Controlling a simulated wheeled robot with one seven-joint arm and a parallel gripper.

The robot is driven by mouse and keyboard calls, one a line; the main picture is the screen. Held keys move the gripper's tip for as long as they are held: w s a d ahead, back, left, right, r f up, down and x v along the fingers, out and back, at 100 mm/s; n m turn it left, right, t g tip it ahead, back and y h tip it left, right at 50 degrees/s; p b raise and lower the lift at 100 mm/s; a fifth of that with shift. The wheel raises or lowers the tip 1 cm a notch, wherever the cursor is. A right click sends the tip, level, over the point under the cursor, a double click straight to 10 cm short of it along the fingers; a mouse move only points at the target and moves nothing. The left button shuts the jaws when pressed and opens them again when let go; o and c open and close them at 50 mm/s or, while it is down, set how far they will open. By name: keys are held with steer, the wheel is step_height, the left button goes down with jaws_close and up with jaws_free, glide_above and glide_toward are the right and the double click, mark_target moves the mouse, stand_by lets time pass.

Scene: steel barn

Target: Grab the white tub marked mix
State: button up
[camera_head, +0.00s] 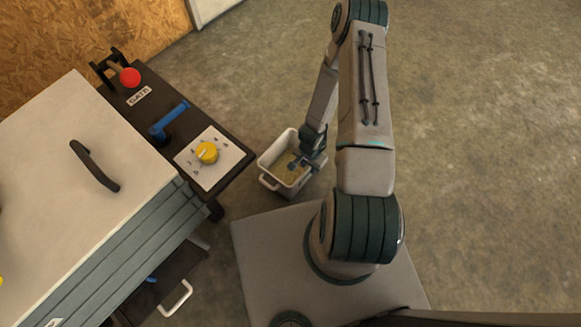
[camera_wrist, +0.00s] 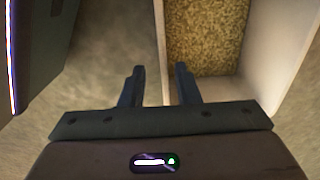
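The white tub (camera_head: 274,147) stands on the floor right of the dark machine in the head view. It holds tan grain-like material and has a handle at its near left end. No "mix" mark can be read. In the wrist view the tub (camera_wrist: 287,45) fills the upper right, with its left wall running down between my fingers. My gripper (camera_wrist: 159,82) is open, one finger outside that wall and one over the inside. Contact with the wall cannot be told. In the head view my gripper (camera_head: 297,165) is small and partly hidden at the tub.
The machine's dark panel (camera_head: 222,140) carries a yellow knob (camera_head: 206,152), a blue lever (camera_head: 168,122) and a red ball lever (camera_head: 130,77). A large pale lidded box (camera_head: 80,150) stands at the left. The concrete floor (camera_head: 480,150) at right is clear.

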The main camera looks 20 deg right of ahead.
steer(key=f+b, duration=0.2)
steer(key=f, duration=0.3)
steer(key=shift+w+a+b, duration=0.15)
steer(key=shift+w+b, duration=0.15)
steer(key=shift+b, duration=0.1)
jaws_close()
stand_by(0.9)
